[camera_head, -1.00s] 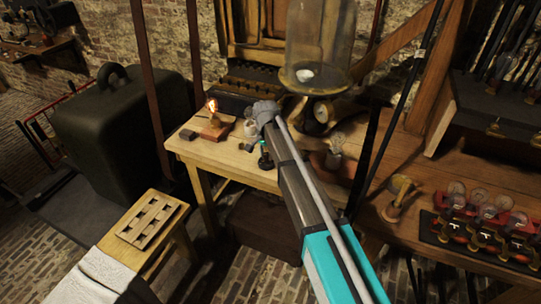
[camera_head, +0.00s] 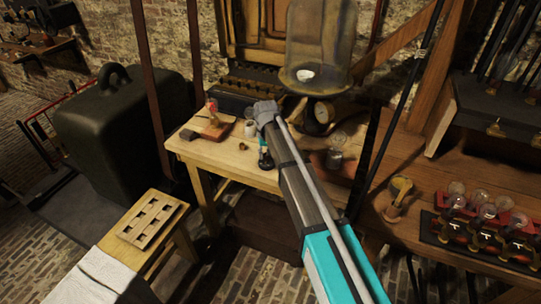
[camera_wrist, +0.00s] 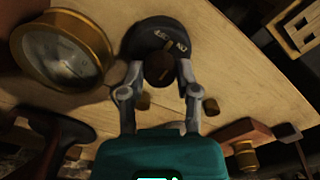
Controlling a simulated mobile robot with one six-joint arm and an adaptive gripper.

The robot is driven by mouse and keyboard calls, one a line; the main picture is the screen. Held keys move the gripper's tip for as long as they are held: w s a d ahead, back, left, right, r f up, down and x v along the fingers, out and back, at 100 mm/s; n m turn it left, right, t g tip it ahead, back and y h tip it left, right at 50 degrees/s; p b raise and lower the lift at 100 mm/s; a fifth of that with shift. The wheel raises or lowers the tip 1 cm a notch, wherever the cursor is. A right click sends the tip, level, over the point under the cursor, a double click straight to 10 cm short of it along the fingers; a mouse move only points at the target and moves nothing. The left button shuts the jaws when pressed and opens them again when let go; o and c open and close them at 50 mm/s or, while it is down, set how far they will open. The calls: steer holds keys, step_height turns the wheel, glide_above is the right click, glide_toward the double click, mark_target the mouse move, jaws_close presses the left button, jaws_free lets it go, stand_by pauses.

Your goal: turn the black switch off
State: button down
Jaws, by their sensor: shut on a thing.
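The black switch (camera_wrist: 158,38) shows in the wrist view as a round dark base with pale lettering and a dark knob (camera_wrist: 160,70) with a light line. My gripper (camera_wrist: 161,66) has one finger on each side of the knob and is shut on it. In the head view my gripper (camera_head: 265,164) points down at the light wooden table, and it hides most of the switch.
A brass-rimmed dial (camera_wrist: 104,48) lies close beside the switch. A glass bell (camera_head: 318,50) rises behind.

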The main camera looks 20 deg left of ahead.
steer(key=n, duration=0.4)
steer(key=shift+s+n, duration=0.15)
steer(key=shift+n, duration=0.15)
steer(key=n, duration=0.3)
steer(key=shift+n, duration=0.4)
steer(key=shift+c, duration=1.8)
jaws_free()
steer(key=shift+r, duration=0.15)
